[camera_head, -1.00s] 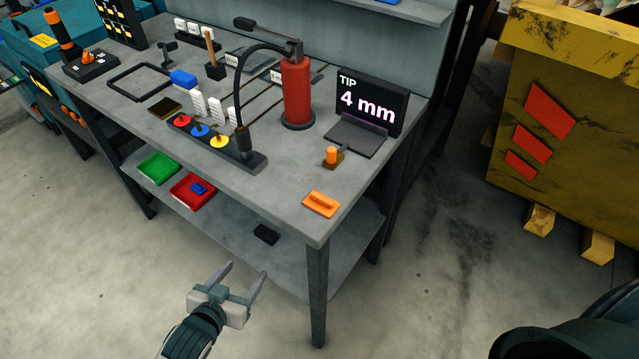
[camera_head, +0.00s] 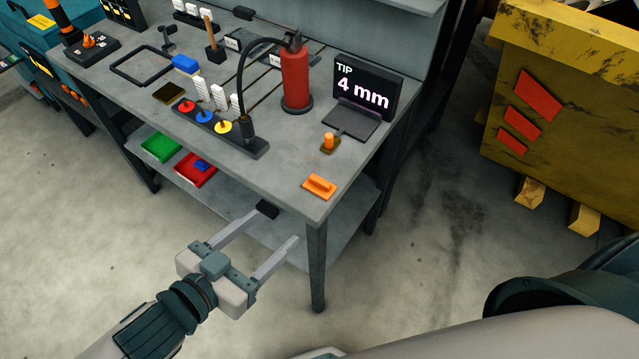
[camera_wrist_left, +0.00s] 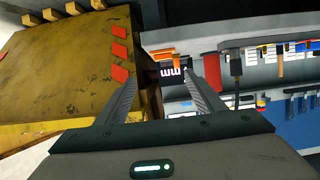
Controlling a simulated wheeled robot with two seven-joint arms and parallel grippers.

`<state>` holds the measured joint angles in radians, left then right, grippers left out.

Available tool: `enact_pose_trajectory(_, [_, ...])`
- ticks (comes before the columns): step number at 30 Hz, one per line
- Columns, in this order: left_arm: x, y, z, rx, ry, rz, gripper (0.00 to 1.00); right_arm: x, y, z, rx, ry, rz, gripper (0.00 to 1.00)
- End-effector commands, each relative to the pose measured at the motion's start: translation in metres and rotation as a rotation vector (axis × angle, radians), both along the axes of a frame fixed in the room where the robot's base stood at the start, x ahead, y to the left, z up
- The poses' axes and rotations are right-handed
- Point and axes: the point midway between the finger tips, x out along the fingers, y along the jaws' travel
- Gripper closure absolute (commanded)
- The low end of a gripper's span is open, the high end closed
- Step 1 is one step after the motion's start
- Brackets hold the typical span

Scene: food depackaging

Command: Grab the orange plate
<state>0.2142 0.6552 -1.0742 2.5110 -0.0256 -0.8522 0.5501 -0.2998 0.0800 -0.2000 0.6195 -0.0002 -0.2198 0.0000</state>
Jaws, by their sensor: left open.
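The orange plate (camera_head: 311,187), a small flat piece with a raised orange handle, lies on the grey workbench (camera_head: 285,178) close to its front right corner. My left gripper (camera_head: 277,226) is open and empty, in front of the bench and to the lower left of the plate, apart from it. In the left wrist view its two fingers (camera_wrist_left: 163,80) stand wide apart with nothing between them. Small orange shapes show beyond the fingers there, but I cannot tell which is the plate. My right gripper is not in view.
An orange knob on a small base (camera_head: 329,143) stands behind the plate. A tip display (camera_head: 367,92), a red cylinder (camera_head: 296,80) and a rack with coloured discs (camera_head: 257,149) stand farther back. A lower shelf (camera_head: 345,222) lies under the bench top. A yellow container (camera_head: 580,130) stands right.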

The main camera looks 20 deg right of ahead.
Motion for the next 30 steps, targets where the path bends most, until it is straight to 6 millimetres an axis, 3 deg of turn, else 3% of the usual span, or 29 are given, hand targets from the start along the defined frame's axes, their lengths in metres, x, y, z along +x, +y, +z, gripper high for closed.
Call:
enact_pose_trajectory(11, [0.016, -0.020, -0.012, -0.001, -0.005, -0.001, 0.38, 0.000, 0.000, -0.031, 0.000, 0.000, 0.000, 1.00])
enact_pose_trajectory(12, [0.021, -0.027, -0.010, -0.001, -0.002, 0.000, 0.38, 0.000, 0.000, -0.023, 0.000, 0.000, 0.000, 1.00])
enact_pose_trajectory(24, [0.062, -0.078, -0.033, 0.001, 0.000, 0.000, 0.38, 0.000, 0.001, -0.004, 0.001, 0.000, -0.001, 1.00])
enact_pose_trajectory(30, [0.071, -0.089, -0.040, 0.001, -0.001, 0.001, 0.38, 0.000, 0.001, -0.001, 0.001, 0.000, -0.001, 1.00])
